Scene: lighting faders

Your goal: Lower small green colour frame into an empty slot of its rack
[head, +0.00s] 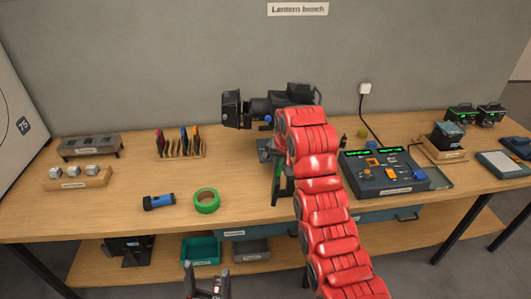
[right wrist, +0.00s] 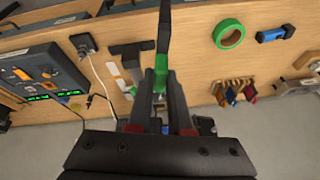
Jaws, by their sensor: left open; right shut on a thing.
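The wooden rack (head: 185,153) stands at the back left of the bench. It holds several upright colour frames, with a gap between the pink one (head: 160,142) and the blue one (head: 185,138). The rack also shows in the right wrist view (right wrist: 232,86), right of the gripper. My right gripper (head: 281,188) is shut and points down over the middle of the bench, right of the rack. Between its fingers a narrow green thing, seen edge-on, looks like the small green frame (right wrist: 161,72). My left gripper (head: 206,284) is open and empty, in front of the bench.
A green tape roll (head: 207,201) and a blue torch (head: 159,202) lie in front of the rack. A black lamp (head: 262,108) stands behind my right gripper. A fader console (head: 384,175) lies to the right. Bench between rack and arm is mostly clear.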

